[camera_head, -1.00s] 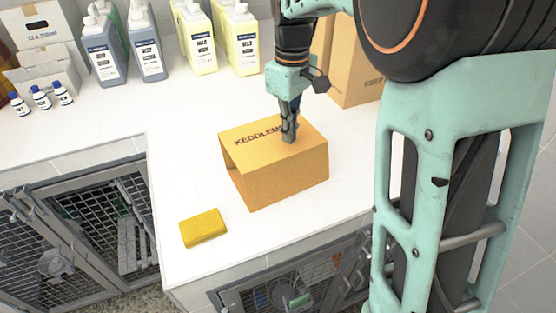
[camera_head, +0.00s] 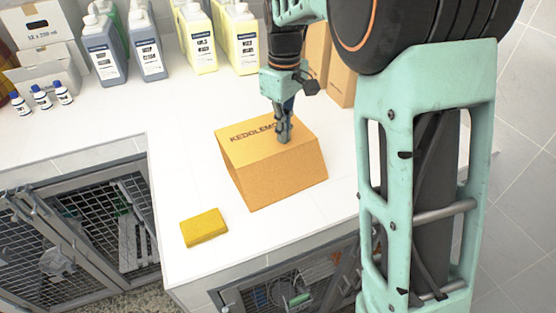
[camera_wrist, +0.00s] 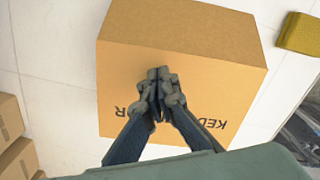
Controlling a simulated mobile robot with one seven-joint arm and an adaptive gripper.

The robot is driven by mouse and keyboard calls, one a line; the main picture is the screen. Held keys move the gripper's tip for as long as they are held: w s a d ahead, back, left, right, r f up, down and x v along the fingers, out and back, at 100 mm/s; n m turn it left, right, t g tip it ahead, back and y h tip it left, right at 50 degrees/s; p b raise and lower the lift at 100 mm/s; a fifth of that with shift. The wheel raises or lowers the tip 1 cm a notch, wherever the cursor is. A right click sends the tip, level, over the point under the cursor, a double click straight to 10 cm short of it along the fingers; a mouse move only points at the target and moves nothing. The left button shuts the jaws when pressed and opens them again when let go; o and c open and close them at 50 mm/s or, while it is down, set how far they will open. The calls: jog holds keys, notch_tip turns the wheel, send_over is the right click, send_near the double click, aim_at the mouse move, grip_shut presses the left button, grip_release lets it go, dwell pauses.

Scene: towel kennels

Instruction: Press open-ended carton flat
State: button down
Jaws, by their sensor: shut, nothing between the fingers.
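The open-ended carton (camera_head: 280,182) is an orange-brown box with dark lettering on its top. It stands on the white counter and leans to the left, its sides slanted. My gripper (camera_head: 283,140) is shut and empty, pointing down with its fingertips at the carton's top panel. In the wrist view the shut fingertips (camera_wrist: 158,75) lie over the lettered panel of the carton (camera_wrist: 185,55) and hide part of the lettering. The fingertips look to be touching the panel. The carton's open end is not clearly seen.
A yellow sponge-like block (camera_head: 204,227) lies in front of the carton at left. Jugs (camera_head: 194,42), small bottles (camera_head: 63,93) and white boxes (camera_head: 45,65) stand along the back. Brown cartons (camera_head: 341,75) stand behind my arm. Wire kennel doors (camera_head: 90,235) sit below the counter edge.

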jog(key=shift+w+a, duration=0.1)
jog(key=shift+w, duration=0.15)
notch_tip(320, 180, up, 8)
jog(key=p, duration=0.5)
jog(key=shift+p, duration=0.4)
jog(key=shift+r, duration=0.1)
